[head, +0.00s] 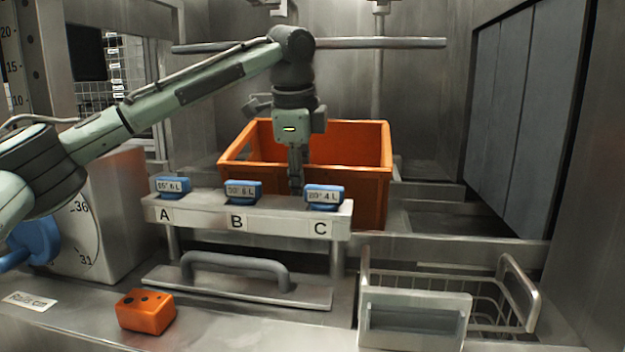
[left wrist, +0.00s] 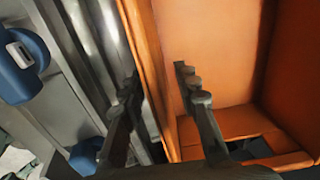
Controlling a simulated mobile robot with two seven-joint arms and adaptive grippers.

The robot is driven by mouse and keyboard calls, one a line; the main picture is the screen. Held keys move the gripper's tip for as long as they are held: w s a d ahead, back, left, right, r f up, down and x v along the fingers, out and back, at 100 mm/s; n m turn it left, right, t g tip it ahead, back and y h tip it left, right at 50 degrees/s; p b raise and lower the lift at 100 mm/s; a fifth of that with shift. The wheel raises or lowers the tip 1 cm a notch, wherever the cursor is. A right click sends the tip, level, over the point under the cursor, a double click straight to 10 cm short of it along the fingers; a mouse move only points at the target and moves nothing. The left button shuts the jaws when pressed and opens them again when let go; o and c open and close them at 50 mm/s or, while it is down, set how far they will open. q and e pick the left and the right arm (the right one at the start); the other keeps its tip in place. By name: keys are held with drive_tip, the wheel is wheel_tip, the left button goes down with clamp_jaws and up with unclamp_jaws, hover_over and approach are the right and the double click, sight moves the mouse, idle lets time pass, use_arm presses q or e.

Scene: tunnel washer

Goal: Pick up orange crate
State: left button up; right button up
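The orange crate (head: 345,152) stands behind the labelled rail in the head view, open side up. Its orange wall and inside fill the right of the left wrist view (left wrist: 218,50). My left gripper (head: 296,182) points down at the crate's near wall. In the left wrist view my left gripper (left wrist: 156,76) is open, with one finger outside the crate wall and the other on its inner side. The wall's edge runs between the fingers, and I cannot tell whether either finger touches it. My right gripper is in neither view.
A metal rail (head: 270,218) marked A, B and C carries blue tags in front of the crate. A grey handle (head: 235,262), a small orange block (head: 146,312) and a wire basket (head: 500,300) are nearer. A horizontal bar (head: 385,43) crosses behind my arm.

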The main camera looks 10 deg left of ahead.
use_arm(q)
drive_tip(key=shift+c, duration=1)
clamp_jaws()
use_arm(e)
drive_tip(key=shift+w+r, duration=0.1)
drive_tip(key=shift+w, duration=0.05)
use_arm(q)
drive_tip(key=shift+r, duration=0.1)
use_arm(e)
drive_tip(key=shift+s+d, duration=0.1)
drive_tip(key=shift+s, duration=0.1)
